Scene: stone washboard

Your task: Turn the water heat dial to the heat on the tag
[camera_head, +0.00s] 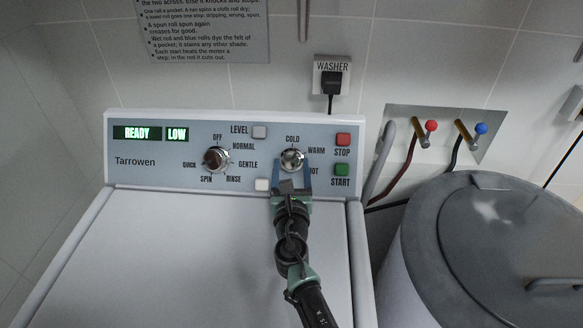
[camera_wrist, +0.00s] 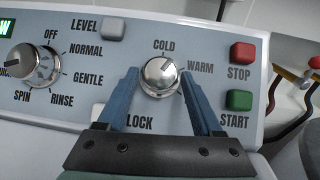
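The heat dial (camera_head: 292,158) is a round silver knob on the washer's panel. It also shows in the wrist view (camera_wrist: 160,74), with a dark pointer line toward the upper right, seemingly between COLD and WARM. My gripper (camera_head: 292,166) is open, its two blue fingers on either side of the dial. In the wrist view the gripper (camera_wrist: 160,78) shows narrow gaps between fingers and dial; contact is not clear. HOT is partly hidden by the right finger. I see no heat tag in either view.
The cycle dial (camera_head: 217,160) is to the left. The STOP button (camera_head: 343,140) and START button (camera_head: 342,170) are to the right. The display (camera_head: 150,133) reads READY and LOW. A wall sign (camera_head: 205,30) hangs above. A grey lidded drum (camera_head: 490,235) stands at right.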

